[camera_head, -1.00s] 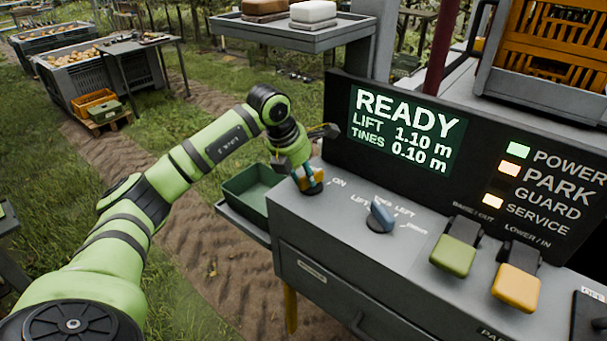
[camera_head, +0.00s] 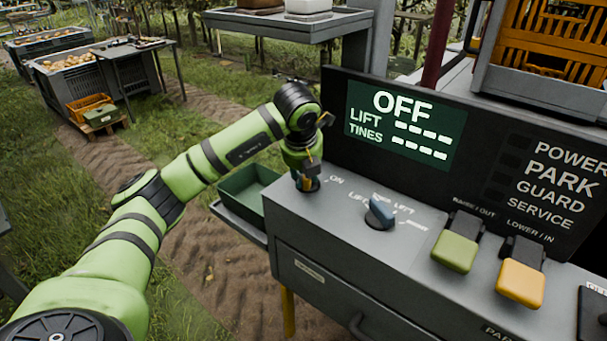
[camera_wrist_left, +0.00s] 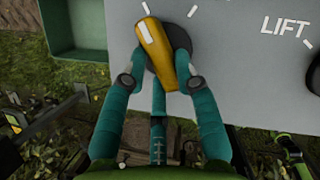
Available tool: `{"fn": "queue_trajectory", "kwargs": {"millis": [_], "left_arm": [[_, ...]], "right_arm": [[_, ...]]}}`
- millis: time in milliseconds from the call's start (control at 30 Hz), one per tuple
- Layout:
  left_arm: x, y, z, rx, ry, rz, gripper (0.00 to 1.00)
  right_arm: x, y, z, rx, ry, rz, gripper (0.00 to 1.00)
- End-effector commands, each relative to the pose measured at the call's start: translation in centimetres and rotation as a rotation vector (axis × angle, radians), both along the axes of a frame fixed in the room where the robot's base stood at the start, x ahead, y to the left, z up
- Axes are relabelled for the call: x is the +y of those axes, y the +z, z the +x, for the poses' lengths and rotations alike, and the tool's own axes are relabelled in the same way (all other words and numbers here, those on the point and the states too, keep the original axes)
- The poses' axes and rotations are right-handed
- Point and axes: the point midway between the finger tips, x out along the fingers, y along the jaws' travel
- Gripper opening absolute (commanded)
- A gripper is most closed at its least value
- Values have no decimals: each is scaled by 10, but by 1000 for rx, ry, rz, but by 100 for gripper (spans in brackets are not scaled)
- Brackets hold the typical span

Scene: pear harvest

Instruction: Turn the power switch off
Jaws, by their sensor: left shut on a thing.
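The power switch is a yellow rotary knob with a white mark (camera_wrist_left: 150,36), seen in the left wrist view on a dark round base at the panel's edge. It is tilted, its marked end pointing up and slightly left. My left gripper (camera_wrist_left: 161,62) is shut on the knob, with a teal finger on each side. In the head view my left gripper (camera_head: 310,172) is at the console's left corner beside the ON label, mostly hiding the knob. The display (camera_head: 405,125) reads OFF with dashes for lift and tines. My right gripper is not in view.
A blue-grey selector knob (camera_head: 380,212) stands right of the switch. Green (camera_head: 455,250) and orange (camera_head: 520,284) paddles are farther right. The indicator lamps beside POWER, PARK, GUARD and SERVICE are dark. A green bin (camera_head: 245,190) sits left of the console.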

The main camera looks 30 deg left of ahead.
Motion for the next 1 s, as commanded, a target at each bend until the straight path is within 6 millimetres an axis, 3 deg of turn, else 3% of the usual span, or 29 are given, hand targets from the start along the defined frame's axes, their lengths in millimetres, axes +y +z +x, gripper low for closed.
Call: {"fn": "queue_trajectory", "kwargs": {"millis": [533, 567, 600, 633, 1000], "left_arm": [[0, 1, 0, -2, 32, -2, 0], [0, 1, 0, -2, 32, -2, 34], [0, 1, 0, -2, 32, -2, 50], [0, 1, 0, -2, 31, -1, 54], [-1, 3, -1, -1, 29, -1, 54]], "right_arm": [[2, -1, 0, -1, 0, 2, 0], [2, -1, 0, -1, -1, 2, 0], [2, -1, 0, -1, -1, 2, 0], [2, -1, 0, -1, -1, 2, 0], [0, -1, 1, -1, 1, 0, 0]]}}
